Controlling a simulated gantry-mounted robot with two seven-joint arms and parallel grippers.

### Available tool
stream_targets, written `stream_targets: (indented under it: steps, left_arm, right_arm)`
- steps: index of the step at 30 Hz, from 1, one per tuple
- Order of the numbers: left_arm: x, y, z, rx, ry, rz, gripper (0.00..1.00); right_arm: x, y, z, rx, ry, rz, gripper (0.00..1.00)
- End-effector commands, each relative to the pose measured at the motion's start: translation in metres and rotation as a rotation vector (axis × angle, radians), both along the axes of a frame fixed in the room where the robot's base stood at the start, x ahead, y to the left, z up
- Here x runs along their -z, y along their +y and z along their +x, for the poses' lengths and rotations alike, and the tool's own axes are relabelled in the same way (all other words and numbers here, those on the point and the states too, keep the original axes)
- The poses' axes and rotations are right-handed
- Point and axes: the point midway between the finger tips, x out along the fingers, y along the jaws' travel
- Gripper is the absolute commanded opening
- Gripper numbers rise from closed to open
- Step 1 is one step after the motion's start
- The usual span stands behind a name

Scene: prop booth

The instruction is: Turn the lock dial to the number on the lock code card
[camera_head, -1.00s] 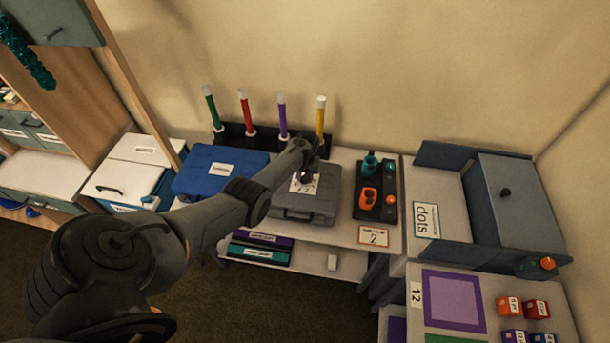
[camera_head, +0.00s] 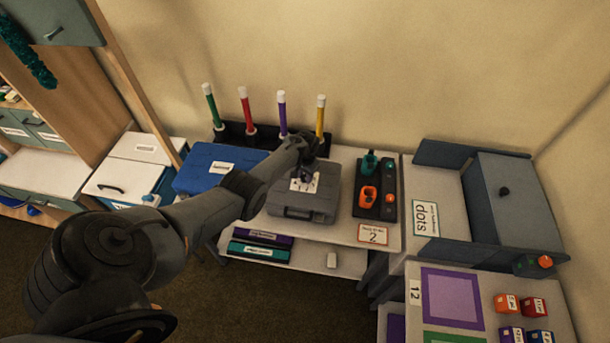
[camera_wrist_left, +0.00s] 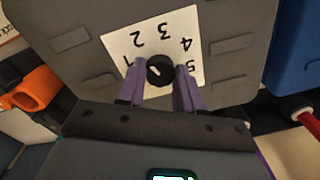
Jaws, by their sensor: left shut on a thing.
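The lock dial (camera_wrist_left: 160,70) is a small black knob with a pale mark. It sits on a white plate (camera_wrist_left: 118,42) numbered 1 to 5 on the grey case (camera_head: 318,200). In the left wrist view the numbers appear upside down, and the mark leans up-left, toward the 1 and 2 side; I cannot tell exactly which number. My left gripper (camera_wrist_left: 161,84) has its purple fingers on either side of the dial, shut on it. In the head view my left gripper (camera_head: 308,172) partly hides the dial. The lock code card (camera_head: 373,236) reads 2. My right gripper is out of view.
A blue case (camera_head: 215,170) stands left of the grey case. A black tray with orange and teal things (camera_head: 375,190) is on its right. A rack with several coloured sticks (camera_head: 250,138) stands behind. The table front by the card is clear.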

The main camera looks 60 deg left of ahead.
Motion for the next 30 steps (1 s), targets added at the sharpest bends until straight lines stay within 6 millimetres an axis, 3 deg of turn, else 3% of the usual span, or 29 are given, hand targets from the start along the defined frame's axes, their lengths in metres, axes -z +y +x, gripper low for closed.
stream_targets:
  steps: [8, 9, 14, 23, 30]
  left_arm:
    - [0.001, 0.000, -0.001, -0.001, 0.000, 0.001, 0.05]
    - [0.001, 0.000, -0.001, -0.001, 0.000, 0.001, 0.39]
    - [0.001, 0.000, 0.000, -0.001, 0.000, 0.000, 0.61]
    - [-0.001, 0.000, 0.000, -0.001, 0.000, 0.000, 0.61]
    - [-0.026, -0.001, 0.001, 0.000, -0.002, 0.001, 0.61]
  right_arm:
    - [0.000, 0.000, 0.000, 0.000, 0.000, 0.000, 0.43]
    - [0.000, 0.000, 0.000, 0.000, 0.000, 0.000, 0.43]
    - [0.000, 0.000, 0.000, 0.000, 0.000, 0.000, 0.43]
    - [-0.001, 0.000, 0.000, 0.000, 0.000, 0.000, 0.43]
    - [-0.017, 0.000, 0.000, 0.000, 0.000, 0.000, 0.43]
